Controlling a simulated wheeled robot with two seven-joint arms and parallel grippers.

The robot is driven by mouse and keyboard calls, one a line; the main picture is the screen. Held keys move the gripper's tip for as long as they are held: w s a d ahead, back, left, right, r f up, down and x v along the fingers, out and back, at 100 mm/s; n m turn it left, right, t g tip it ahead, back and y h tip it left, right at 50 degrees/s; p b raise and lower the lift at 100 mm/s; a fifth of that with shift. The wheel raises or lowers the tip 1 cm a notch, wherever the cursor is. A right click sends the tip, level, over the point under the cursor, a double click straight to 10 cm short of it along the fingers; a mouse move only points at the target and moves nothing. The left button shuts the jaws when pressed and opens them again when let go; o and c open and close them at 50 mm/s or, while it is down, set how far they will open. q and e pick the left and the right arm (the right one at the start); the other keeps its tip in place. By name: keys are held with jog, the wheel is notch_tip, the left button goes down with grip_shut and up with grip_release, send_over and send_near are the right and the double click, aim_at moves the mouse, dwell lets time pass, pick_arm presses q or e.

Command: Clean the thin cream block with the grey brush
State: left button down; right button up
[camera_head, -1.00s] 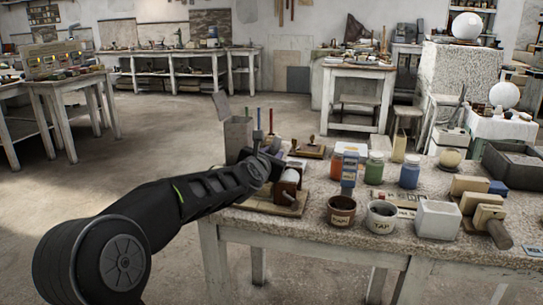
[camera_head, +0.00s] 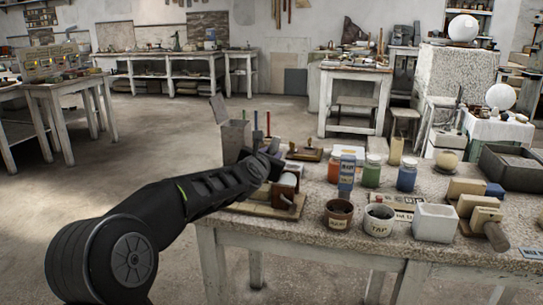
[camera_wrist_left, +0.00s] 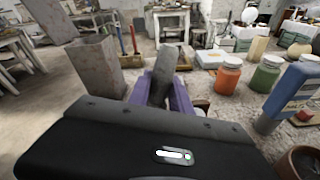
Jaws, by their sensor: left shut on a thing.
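My left gripper (camera_head: 275,160) is over the near left part of the speckled table (camera_head: 320,205). In the left wrist view its purple fingers (camera_wrist_left: 163,95) are shut on a grey, blocky thing (camera_wrist_left: 160,80), which looks like the grey brush and sticks up tilted between them. Its bristles cannot be made out. Several cream blocks are on the table: a narrow upright one (camera_head: 396,151) behind the jars and a longer one (camera_head: 468,187) at the right. I cannot tell for sure which is the thin one. My gripper is well left of both. My right gripper is not in view.
A grey upright holder (camera_head: 237,138) stands left of the gripper. A brown stand with a white roller (camera_head: 288,180) is just beside it. Jars (camera_head: 373,172), a blue upright thing (camera_head: 347,173), pots (camera_head: 379,220) and a white box (camera_head: 435,222) crowd the table's middle.

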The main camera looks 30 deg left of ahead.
pick_arm(q)
jog(key=shift+s+d+r, duration=0.3)
jog(key=shift+s+r, duration=0.3)
jog(key=shift+s, duration=0.3)
jog(key=shift+r+p, duration=1.15)
jog(key=shift+r, duration=0.1)
notch_tip(320, 180, up, 4)
jog(key=p, duration=0.3)
